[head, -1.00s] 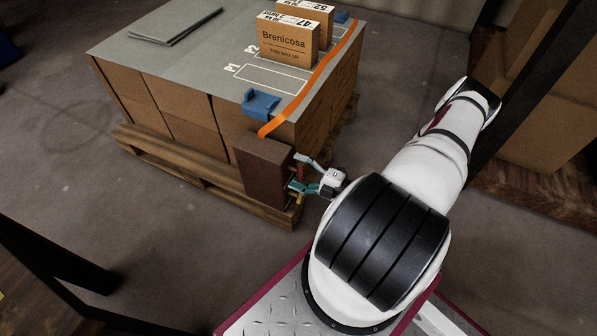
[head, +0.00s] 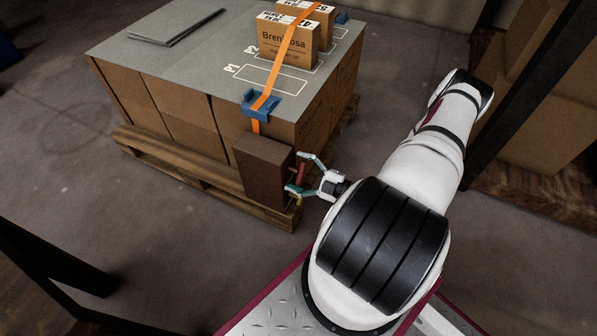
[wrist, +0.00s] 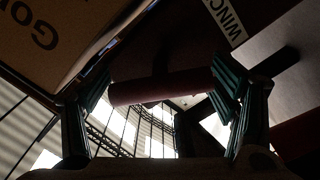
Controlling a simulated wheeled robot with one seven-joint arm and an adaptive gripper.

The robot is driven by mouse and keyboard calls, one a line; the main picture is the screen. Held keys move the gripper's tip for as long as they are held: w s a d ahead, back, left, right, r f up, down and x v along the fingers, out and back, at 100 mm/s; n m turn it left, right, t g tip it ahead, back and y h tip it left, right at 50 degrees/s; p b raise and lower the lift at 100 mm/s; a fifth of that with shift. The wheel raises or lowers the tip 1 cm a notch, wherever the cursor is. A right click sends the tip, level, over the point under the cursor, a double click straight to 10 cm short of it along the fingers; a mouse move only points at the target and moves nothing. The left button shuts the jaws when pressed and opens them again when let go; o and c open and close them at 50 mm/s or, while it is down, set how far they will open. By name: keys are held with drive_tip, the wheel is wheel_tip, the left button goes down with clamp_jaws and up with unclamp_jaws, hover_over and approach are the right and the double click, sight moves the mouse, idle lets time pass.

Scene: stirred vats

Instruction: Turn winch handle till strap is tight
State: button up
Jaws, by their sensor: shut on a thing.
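The winch is a dark brown box (head: 263,172) at the near corner of the pallet load. Its red handle (head: 301,172) sticks out on the right side, and my gripper (head: 297,175) is shut on it. In the wrist view the handle grip (wrist: 160,87) lies crosswise between my two fingers. The orange strap (head: 281,62) rises from the winch through a blue corner guard (head: 260,105) and runs straight over the cartons on top. How tight it is I cannot tell for certain.
Two printed cartons (head: 281,46) stand on the grey top sheet (head: 200,72), with a thin flat panel (head: 176,27) at the back left. A wooden pallet (head: 183,166) carries the load. A dark post (head: 525,75) stands right of my arm.

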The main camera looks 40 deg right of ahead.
drive_tip(key=shift+w+r, duration=0.1)
drive_tip(key=o, duration=1)
drive_tip(key=shift+o, duration=0.2)
drive_tip(key=shift+s+d, duration=0.25)
drive_tip(key=shift+s, duration=0.25)
drive_tip(key=v, duration=1.1)
